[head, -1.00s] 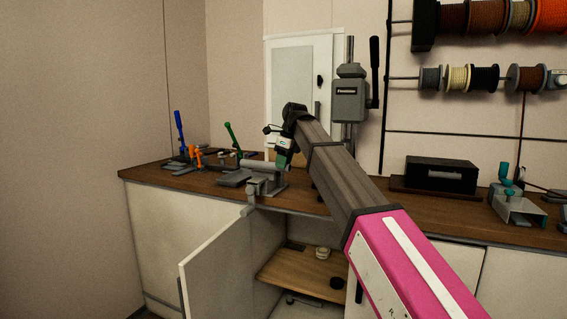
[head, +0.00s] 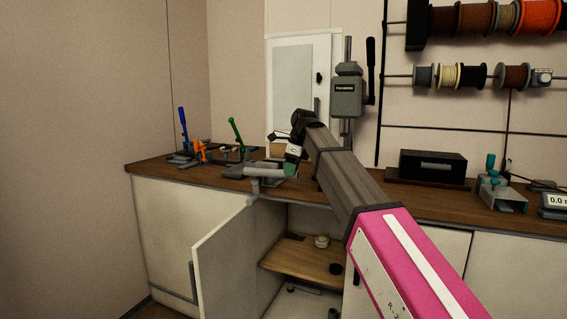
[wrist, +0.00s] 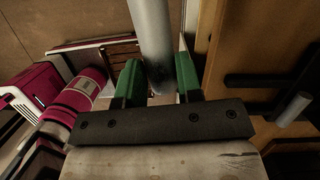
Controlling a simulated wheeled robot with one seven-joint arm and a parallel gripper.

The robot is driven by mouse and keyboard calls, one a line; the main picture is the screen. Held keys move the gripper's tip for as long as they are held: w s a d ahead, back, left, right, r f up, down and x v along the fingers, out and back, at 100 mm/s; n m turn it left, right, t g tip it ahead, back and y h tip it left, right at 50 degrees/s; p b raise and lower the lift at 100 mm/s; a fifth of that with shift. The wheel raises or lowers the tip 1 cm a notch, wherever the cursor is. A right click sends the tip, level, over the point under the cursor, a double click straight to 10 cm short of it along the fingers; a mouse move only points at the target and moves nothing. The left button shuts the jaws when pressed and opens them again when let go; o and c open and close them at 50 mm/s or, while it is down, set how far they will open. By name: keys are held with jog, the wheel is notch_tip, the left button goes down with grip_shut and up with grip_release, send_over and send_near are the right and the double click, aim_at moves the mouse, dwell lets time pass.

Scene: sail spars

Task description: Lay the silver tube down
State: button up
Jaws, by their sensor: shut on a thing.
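The silver tube (wrist: 152,30) is a smooth grey cylinder between the green fingers of my gripper (wrist: 158,72) in the wrist view. It runs away from the fingers toward the top of the picture. My gripper is shut on it. In the head view my gripper (head: 291,169) is over the front edge of the bench, left of centre. A grey horizontal cylinder (head: 258,172) shows just left of the fingers, looking like the held tube. Grey metal parts at the bench edge lie close to it, so I cannot tell whether they touch.
The wooden bench (head: 420,205) carries blue-, orange- and green-handled tools on the left. A grey press (head: 347,95) stands behind my arm, a black box (head: 433,166) to the right. An open cabinet door (head: 225,250) projects below the gripper, beside a wooden shelf (head: 300,258). Spools hang on the wall.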

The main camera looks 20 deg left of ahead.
jog(key=s+d+f+n+g+h, duration=0.1)
jog(key=s+d+f+n, duration=0.2)
jog(key=d+f, duration=0.8)
jog(key=s+d+f+n+h, duration=0.1)
jog(key=s+d+f+n, duration=0.3)
jog(key=d, duration=1.6)
jog(key=s+d+f+n+g, duration=0.1)
jog(key=s+d+f+n, duration=0.2)
jog(key=d+f+n, duration=0.7)
jog(key=d+f, duration=0.6)
jog(key=f, duration=0.3)
jog(key=shift+s+f+g+h, duration=0.15)
jog(key=shift+f+g+h, duration=0.15)
jog(key=shift+f+h, duration=0.1)
